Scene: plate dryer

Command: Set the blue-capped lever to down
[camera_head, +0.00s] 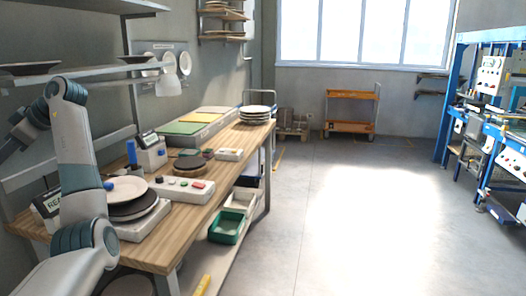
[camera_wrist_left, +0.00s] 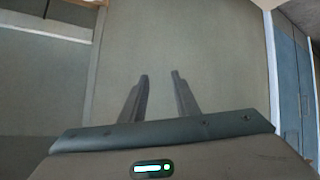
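An upright blue cap (camera_head: 131,152) stands at the left side of a small white box with a dark display (camera_head: 150,152), on the wooden workbench in the head view. It looks like the blue-capped lever in a raised position, but it is small and I cannot be sure. My left gripper (camera_wrist_left: 160,76) is open and empty in the wrist view, facing a bare grey-green surface. In the head view my left arm rises at the left and bends away to the left edge, apart from the box. My right gripper is not in view.
The workbench (camera_head: 190,218) also carries plates on a white base (camera_head: 147,222), a small blue knob (camera_head: 110,186), a button panel (camera_head: 181,188) and a plate stack (camera_head: 255,112). A shelf (camera_head: 85,72) hangs behind my arm.

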